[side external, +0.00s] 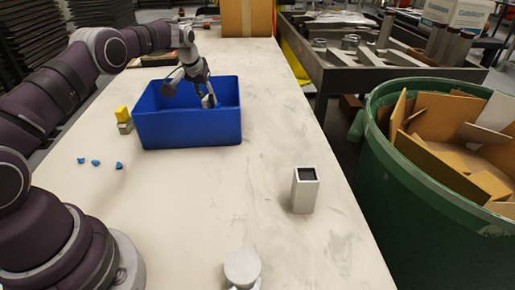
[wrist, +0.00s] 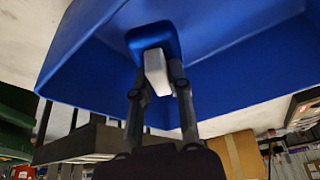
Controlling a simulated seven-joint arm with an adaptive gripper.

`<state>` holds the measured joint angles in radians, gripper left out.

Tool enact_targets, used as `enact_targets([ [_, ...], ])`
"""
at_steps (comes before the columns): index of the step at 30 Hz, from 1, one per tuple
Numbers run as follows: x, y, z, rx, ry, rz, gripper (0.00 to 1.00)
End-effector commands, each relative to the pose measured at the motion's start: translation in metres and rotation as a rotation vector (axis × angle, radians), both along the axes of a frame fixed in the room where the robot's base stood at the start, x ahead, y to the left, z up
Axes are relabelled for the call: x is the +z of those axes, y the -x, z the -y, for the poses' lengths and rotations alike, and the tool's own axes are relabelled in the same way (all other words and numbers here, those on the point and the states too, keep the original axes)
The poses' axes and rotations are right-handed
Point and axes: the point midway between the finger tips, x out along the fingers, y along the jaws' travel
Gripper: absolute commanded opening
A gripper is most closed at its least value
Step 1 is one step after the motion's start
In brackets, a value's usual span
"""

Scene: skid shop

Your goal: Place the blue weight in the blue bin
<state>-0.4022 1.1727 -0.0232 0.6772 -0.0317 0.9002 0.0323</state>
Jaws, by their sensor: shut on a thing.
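The blue bin (side external: 188,128) stands on the pale table, upright and open at the top. My gripper (side external: 208,99) reaches down into it, inside the rim and toward its right side. In the wrist view my gripper (wrist: 160,85) is shut on the blue weight (wrist: 144,40), which has a blue end and a pale grey block part. The bin's blue walls (wrist: 235,75) fill the upper part of that view around the weight. Whether the weight touches the bin floor cannot be told. In the side view the weight is mostly hidden by the fingers and the bin wall.
A yellow and grey weight (side external: 123,118) stands left of the bin. Several small blue pieces (side external: 95,162) lie at the table's left. A white box-shaped holder (side external: 305,190) stands at front right. A cardboard box (side external: 246,18) is behind; a green barrel (side external: 410,215) stands right.

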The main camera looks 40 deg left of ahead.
Motion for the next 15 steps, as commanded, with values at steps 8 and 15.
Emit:
enact_targets([
  [8, -0.048, 0.0, 0.0, -0.001, 0.0, 0.0, 0.0],
  [15, -0.053, -0.001, 0.0, -0.001, -0.002, 0.004, 0.0],
])
